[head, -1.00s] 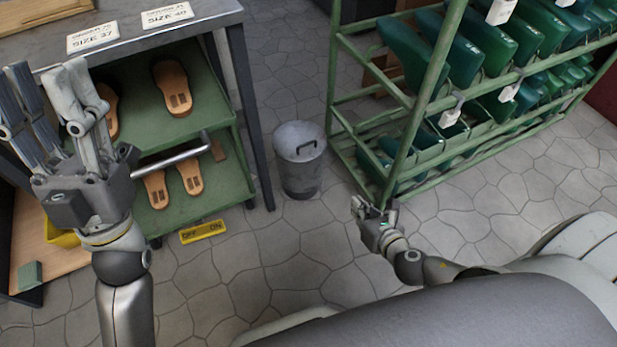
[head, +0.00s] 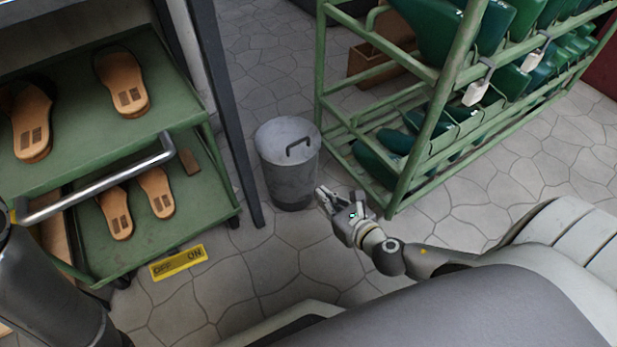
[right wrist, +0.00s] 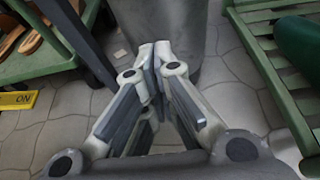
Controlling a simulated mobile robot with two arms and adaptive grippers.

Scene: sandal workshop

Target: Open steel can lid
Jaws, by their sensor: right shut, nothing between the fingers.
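The steel can (head: 290,178) stands upright on the floor between the green trolley and the green rack. Its grey lid (head: 288,138) is on, with a dark loop handle (head: 299,147) on top. My right gripper (head: 322,192) is shut and empty, low beside the can's right front side. In the right wrist view the closed fingertips (right wrist: 152,55) point at the can's grey wall (right wrist: 185,25); I cannot tell whether they touch it. The lid is out of the right wrist view. Part of my left arm shows at the lower left in the head view, but its gripper is out of view.
A green trolley (head: 190,222) with sandals and a steel handle bar (head: 100,188) stands left of the can. The green rack (head: 432,135) with green shoe lasts is close on the right. A yellow OFF/ON plate (head: 178,262) lies in front of the trolley. A dark table leg (head: 232,120) stands beside the can.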

